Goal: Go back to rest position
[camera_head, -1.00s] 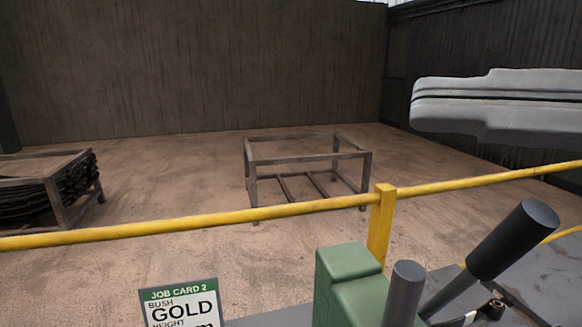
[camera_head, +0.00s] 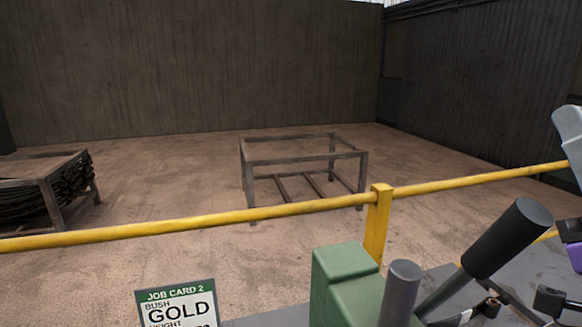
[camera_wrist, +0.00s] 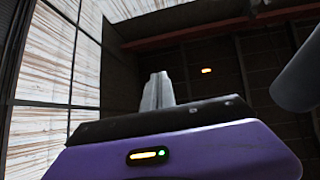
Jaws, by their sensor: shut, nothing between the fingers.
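In the wrist view my gripper (camera_wrist: 157,78) shows grey fingers pressed together above a purple body with a small lit indicator. They are shut with nothing between them, and the wrist camera looks up past them toward the roof and windows. In the head view only pieces of my arm show at the right edge: a grey link and a bit of purple below it. The fingers are out of the head view.
A yellow rail (camera_head: 250,215) with a post crosses the view. Below are a job card reading GOLD (camera_head: 180,310), a green block (camera_head: 345,262) and a thick dark cylinder (camera_head: 508,240). An empty metal frame (camera_head: 302,157) and a loaded rack (camera_head: 45,190) stand beyond.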

